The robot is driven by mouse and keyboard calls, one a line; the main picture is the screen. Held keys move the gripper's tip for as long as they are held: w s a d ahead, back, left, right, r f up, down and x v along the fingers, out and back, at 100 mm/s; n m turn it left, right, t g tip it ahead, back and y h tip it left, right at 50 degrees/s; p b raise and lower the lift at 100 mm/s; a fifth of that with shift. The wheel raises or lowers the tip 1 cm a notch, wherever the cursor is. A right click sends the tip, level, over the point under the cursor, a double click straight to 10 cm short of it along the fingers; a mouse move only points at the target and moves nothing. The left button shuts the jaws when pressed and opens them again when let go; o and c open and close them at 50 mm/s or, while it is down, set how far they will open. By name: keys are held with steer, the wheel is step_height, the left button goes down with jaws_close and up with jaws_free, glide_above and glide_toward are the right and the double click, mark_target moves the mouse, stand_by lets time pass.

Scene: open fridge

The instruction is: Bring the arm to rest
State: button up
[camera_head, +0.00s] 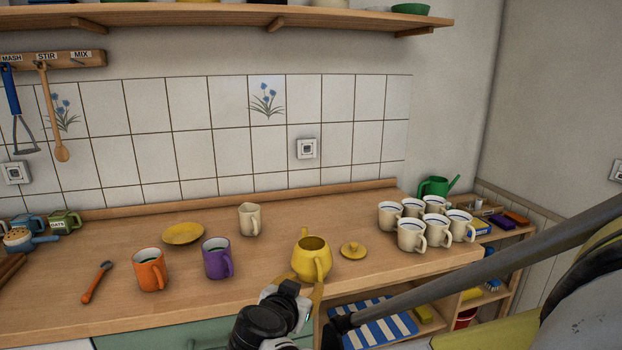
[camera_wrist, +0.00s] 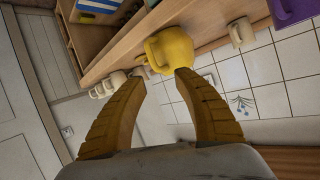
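My gripper (camera_wrist: 161,79) shows in the wrist view with its two yellow-brown fingers spread apart and nothing between them. A yellow teapot (camera_wrist: 168,50) is just beyond the fingertips there. In the head view, my gripper's dark body (camera_head: 265,322) is at the counter's front edge, in front of and a little left of the yellow teapot (camera_head: 312,260). The teapot stands upright with its top open. Its yellow lid (camera_head: 353,251) lies on the counter to its right. Whether a fingertip touches the teapot cannot be told.
Several white mugs (camera_head: 411,236) cluster at right. Open shelves (camera_head: 462,306) are below right.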

steer(key=w+d+r+t+y, duration=0.1)
steer(key=w+d+r+t, duration=0.2)
steer(key=r, duration=0.5)
steer(key=s+r+n+t+y, duration=0.1)
steer(key=s+r+n+y, duration=0.4)
steer(key=r+n+y, duration=0.4)
steer(key=s+d+f+m+g+h, duration=0.3)
steer(key=s+d+f+g+h, duration=0.3)
steer(key=s+d+f, duration=1.2)
steer(key=s+g, duration=0.1)
steer(key=g, duration=0.3)
steer(key=shift+s+f+m, duration=0.3)
steer(key=shift+s+m, duration=0.1)
